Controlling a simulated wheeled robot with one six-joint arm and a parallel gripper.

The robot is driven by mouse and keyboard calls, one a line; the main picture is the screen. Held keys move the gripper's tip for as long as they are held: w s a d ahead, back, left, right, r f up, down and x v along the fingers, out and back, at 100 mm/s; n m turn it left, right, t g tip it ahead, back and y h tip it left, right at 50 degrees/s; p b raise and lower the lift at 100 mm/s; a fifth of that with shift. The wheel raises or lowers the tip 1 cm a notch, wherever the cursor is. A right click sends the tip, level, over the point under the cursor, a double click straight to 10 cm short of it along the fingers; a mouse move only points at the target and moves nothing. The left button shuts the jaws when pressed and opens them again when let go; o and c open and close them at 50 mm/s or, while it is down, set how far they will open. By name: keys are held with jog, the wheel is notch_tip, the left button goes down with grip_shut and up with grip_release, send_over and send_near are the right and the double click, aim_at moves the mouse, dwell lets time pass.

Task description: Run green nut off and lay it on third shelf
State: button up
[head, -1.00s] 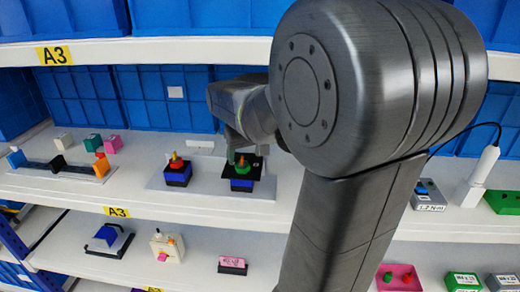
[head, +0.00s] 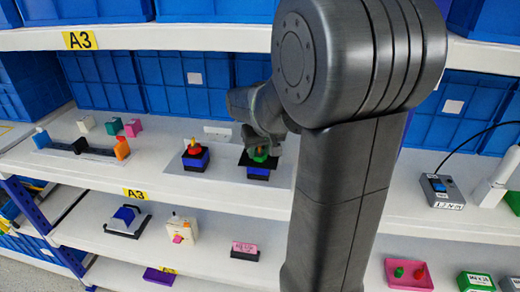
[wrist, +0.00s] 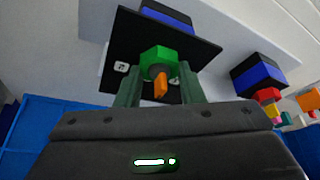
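Which shelf is the third I cannot tell.
A similar switch with a red nut (head: 194,152) stands just left. A lower shelf carries a grey-blue device (head: 127,220), a cream block (head: 181,230), a pink-labelled block (head: 245,250) and a pink tray (head: 409,274). Bare shelf lies between these. Blue bins (head: 190,85) stand behind.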

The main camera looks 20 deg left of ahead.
jog(key=shift+n+p, duration=0.35)
jog(key=shift+n, duration=0.35)
jog(key=n+g+y, duration=0.1)
jog(key=n+g, duration=0.1)
jog(key=n, duration=0.3)
jog(key=shift+w+b, duration=0.15)
jog(key=shift+b, duration=0.15)
jog(key=n+g, duration=0.2)
jog(key=n, duration=0.3)
jog(key=shift+n, duration=0.3)
jog(key=shift+w+n+g, duration=0.1)
jog(key=shift+n+g, duration=0.3)
jog(key=shift+n, duration=0.3)
jog(key=n, duration=0.2)
jog(key=n+g, duration=0.1)
jog(key=n, duration=0.1)
jog(key=shift+r+n+g+h, duration=0.1)
jog(key=shift+n+g+h, duration=0.2)
jog(key=shift+n+h, duration=0.1)
jog(key=n+h, duration=0.1)
jog(key=n, duration=0.2)
jog(key=n+g+h+p, duration=0.1)
jog(key=n, duration=0.1)
jog(key=shift+a+n, duration=0.1)
jog(key=shift+n, duration=0.3)
